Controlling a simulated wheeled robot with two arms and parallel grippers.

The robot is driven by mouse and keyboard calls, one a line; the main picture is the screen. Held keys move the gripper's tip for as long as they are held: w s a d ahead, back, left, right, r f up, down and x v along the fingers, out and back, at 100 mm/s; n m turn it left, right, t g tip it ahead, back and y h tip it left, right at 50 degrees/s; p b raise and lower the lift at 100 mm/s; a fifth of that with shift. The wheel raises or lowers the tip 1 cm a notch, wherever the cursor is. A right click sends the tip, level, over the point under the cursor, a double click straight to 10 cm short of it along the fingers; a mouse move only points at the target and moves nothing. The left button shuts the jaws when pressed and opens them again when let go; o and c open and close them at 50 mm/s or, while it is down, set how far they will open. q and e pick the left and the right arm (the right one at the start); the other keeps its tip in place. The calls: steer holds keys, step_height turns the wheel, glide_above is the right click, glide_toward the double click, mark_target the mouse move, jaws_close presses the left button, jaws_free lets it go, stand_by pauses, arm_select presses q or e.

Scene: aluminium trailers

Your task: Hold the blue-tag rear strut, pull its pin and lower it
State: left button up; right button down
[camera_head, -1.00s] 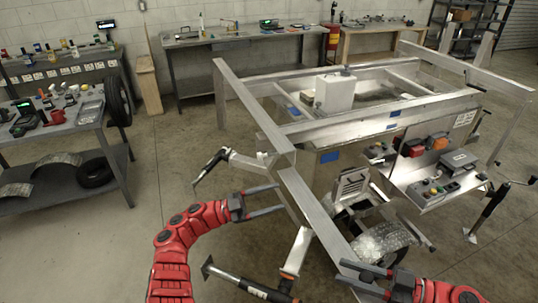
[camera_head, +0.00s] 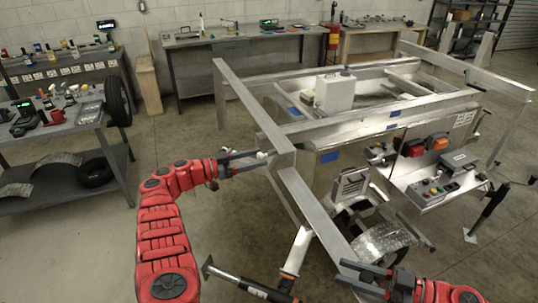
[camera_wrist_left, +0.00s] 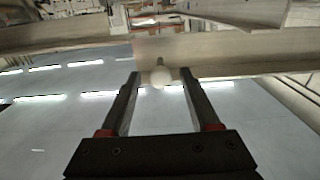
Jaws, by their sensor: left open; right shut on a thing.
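My left gripper (camera_head: 250,163) is open at the trailer's left beam. In the left wrist view, its two fingertips (camera_wrist_left: 161,74) stand either side of a white ball knob (camera_wrist_left: 162,78) on a short stem against a metal beam, with gaps on both sides. This knob (camera_head: 262,155) also shows in the head view. The strut behind my left arm is mostly hidden, and no blue tag shows on it. My right gripper (camera_head: 364,278) is shut at the near end of the frame; what it grips is not clear.
The aluminium trailer frame (camera_head: 315,205) fills the middle and right, with blue patches on its body (camera_head: 329,156). A control panel (camera_head: 440,186) hangs on the right. A tool table (camera_head: 62,125) stands at the left.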

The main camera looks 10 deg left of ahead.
mark_target(263, 156)
arm_select(q)
steer(key=x, duration=0.5)
steer(key=shift+r, duration=0.1)
steer(key=shift+a, duration=0.1)
jaws_close()
stand_by(1.2)
